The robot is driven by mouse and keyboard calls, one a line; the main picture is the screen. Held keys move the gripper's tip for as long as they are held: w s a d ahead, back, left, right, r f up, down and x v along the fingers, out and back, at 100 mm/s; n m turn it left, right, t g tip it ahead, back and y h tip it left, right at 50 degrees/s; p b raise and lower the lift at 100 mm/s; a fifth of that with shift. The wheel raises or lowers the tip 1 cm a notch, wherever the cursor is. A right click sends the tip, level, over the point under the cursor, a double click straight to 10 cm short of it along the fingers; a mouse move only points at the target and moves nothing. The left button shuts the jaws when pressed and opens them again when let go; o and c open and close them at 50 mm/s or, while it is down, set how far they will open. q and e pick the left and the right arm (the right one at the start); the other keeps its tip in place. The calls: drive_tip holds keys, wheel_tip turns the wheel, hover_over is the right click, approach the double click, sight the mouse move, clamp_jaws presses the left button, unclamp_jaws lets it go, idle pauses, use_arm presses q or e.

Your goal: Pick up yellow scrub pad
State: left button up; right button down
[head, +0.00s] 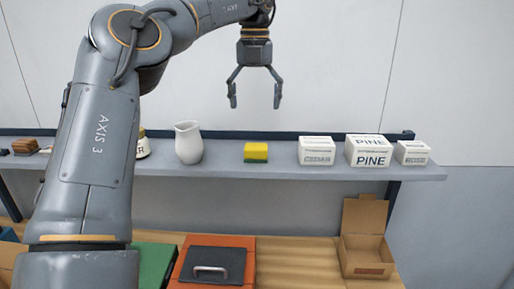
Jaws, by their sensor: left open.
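The yellow scrub pad (256,151) sits on the grey wall shelf (230,172), between a white pitcher and a white box. It is a small yellow block with a darker green strip along its lower edge. My left gripper (254,101) hangs above the pad, fingers pointing down and spread wide. It is open and empty, with a clear gap between its fingertips and the pad. My right gripper is not in view.
On the shelf, a white pitcher (188,143) stands left of the pad, and white boxes (317,151) (367,151) (412,153) stand right. Below, an orange case (238,242) and an open cardboard box (364,222) rest on a wooden surface (305,262).

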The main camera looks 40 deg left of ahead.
sight(255, 148)
use_arm(q)
drive_tip(key=f, duration=0.7)
drive_tip(key=shift+s+d+f+p, duration=0.25)
drive_tip(key=shift+s+p, duration=0.15)
drive_tip(key=shift+w+f, duration=0.1)
drive_tip(key=shift+f, duration=0.15)
drive_tip(key=f+p, duration=0.3)
drive_tip(key=f, duration=0.1)
drive_tip(key=shift+s+d, duration=0.2)
drive_tip(key=shift+d, duration=0.15)
drive_tip(key=shift+w+a+f, duration=0.1)
drive_tip(key=shift+a+f, duration=0.05)
drive_tip(key=shift+f, duration=0.3)
drive_tip(key=c, duration=1)
